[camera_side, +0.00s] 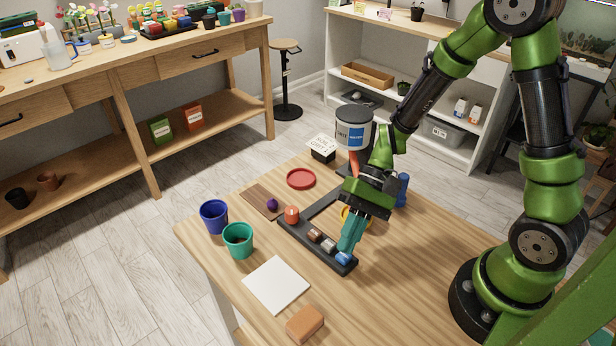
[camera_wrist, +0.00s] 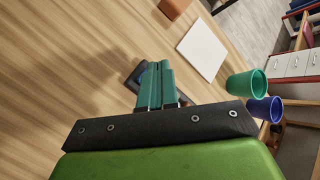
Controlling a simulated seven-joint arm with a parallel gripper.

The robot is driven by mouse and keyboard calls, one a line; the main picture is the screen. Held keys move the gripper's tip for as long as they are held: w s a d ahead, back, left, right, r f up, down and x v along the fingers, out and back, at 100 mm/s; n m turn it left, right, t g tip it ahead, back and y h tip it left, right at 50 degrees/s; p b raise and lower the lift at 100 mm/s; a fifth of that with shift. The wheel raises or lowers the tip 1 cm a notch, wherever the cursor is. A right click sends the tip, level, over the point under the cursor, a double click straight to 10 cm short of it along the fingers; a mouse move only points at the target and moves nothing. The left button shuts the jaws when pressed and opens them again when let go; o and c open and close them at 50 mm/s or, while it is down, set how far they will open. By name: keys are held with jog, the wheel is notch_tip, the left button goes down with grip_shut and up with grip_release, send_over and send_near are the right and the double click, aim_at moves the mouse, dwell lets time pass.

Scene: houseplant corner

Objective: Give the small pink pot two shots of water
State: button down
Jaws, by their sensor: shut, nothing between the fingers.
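I cannot make out a small pink pot in either view. A white and grey cylinder with a blue label (camera_side: 352,134) stands above an orange part (camera_side: 355,162) behind my gripper; its lower part is hidden by my arm. My gripper (camera_side: 347,248) points down with its teal fingers shut and empty. The fingers are over the near end of a dark tray (camera_side: 290,228), close to a small blue piece (camera_side: 344,258). In the wrist view the shut fingers (camera_wrist: 158,68) cover most of the tray end; I cannot tell whether they touch it.
A blue pot (camera_side: 214,216) and a green pot (camera_side: 238,239) stand left of the tray. A white square (camera_side: 276,284) and an orange-brown block (camera_side: 305,323) lie in front. A red saucer (camera_side: 301,178) lies behind. The right front tabletop is clear.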

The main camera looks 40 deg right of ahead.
jog(key=shift+f, duration=0.1)
jog(key=shift+f, duration=0.35)
jog(key=shift+f, duration=0.5)
dwell(0.8)
jog(key=shift+r, duration=0.95)
jog(key=shift+r, duration=0.1)
jog(key=shift+r, duration=2.4)
